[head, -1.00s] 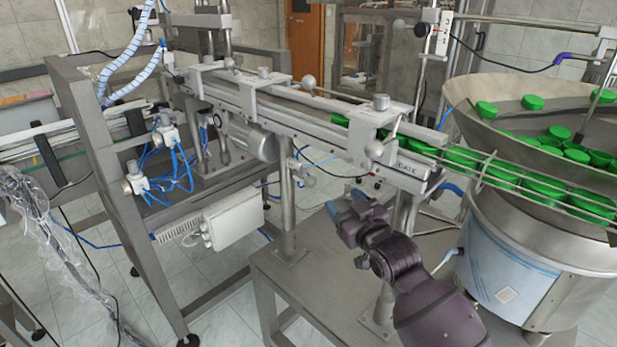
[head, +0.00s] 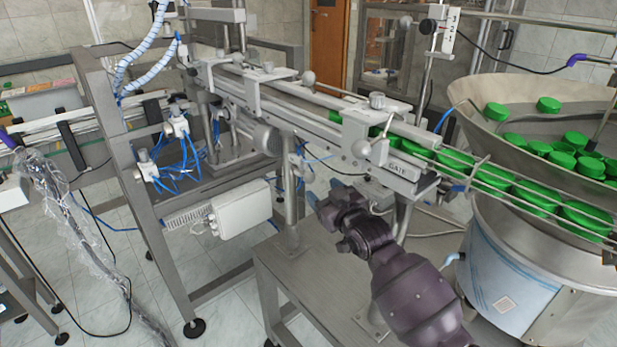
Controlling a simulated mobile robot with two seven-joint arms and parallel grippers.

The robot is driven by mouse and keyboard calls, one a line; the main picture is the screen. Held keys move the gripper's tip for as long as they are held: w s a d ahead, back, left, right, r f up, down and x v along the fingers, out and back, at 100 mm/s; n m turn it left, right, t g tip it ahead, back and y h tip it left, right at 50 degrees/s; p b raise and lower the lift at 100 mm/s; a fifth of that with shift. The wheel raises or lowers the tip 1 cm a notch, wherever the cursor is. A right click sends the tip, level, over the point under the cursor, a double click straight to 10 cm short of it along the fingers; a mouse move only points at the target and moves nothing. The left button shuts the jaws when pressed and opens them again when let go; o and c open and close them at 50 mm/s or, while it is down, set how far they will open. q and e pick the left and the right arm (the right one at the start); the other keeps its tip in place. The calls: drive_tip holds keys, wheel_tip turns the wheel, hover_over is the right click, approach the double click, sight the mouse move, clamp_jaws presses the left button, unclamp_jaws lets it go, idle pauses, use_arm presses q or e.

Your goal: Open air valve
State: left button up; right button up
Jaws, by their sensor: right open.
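My right gripper (head: 322,194) is open and empty, reaching in from the lower right below the conveyor rail. Its bluish fingertips point up and left toward a steel support post (head: 290,195). Small fittings with thin blue air tubing (head: 304,160) sit beside that post, under the rail, a little above and left of the fingertips. I cannot tell for certain which fitting is the air valve or how its handle stands. No contact with the fittings is visible. My left gripper is out of view.
The cap rail with its gate block (head: 400,168) runs above my right arm. The steel bowl (head: 480,100) with green caps stands at right. A steel table (head: 300,262) lies below the gripper. A white box (head: 240,210) and blue-tubed pneumatic fittings (head: 177,126) are at left.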

sight(312, 181)
drive_tip(key=shift+x, duration=3.8)
drive_tip(key=shift+d+f, duration=0.1)
clamp_jaws()
